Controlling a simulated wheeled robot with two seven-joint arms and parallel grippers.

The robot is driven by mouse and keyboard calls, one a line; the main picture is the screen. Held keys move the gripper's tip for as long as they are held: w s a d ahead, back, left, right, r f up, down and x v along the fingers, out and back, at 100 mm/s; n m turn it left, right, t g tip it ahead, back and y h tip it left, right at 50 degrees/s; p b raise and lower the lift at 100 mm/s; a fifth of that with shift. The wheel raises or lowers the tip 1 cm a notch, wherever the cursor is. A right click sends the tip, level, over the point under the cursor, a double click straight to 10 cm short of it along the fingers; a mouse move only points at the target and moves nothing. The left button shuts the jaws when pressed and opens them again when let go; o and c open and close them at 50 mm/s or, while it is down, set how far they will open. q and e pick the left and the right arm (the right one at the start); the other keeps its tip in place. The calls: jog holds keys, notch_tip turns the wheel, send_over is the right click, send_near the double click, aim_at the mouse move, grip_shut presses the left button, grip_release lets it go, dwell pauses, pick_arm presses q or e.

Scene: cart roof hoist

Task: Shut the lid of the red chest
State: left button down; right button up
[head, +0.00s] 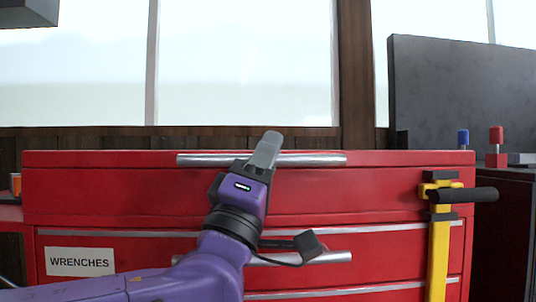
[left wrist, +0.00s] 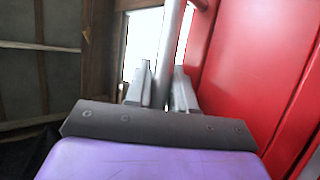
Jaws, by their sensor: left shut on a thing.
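The red chest (head: 120,195) stands in front of me, a wide cabinet with drawers below. Its lid (head: 100,159) shows as a red strip along the top edge, with no open gap visible beneath it. A long silver handle bar (head: 315,159) runs along the lid's front. My left gripper (head: 267,150) is shut on this handle near its middle. In the left wrist view, the bar (left wrist: 170,40) runs between the two fingers of my left gripper (left wrist: 166,88), beside a red panel (left wrist: 240,70). My right gripper is not in view.
A yellow clamp (head: 439,240) with a black grip is on the chest's front right. A drawer handle (head: 330,257) and a "WRENCHES" label (head: 80,262) are lower down. A dark panel (head: 460,95) stands behind right, near blue and red knobs (head: 496,140).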

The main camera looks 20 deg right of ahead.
pick_arm(q)
jog(key=shift+w+f, duration=0.15)
jog(key=c, duration=1.3)
grip_release()
jog(key=shift+c, duration=0.2)
jog(key=shift+a+f, duration=0.1)
jog(key=shift+f, duration=0.2)
jog(key=v, duration=1)
jog(key=shift+s+r, duration=0.25)
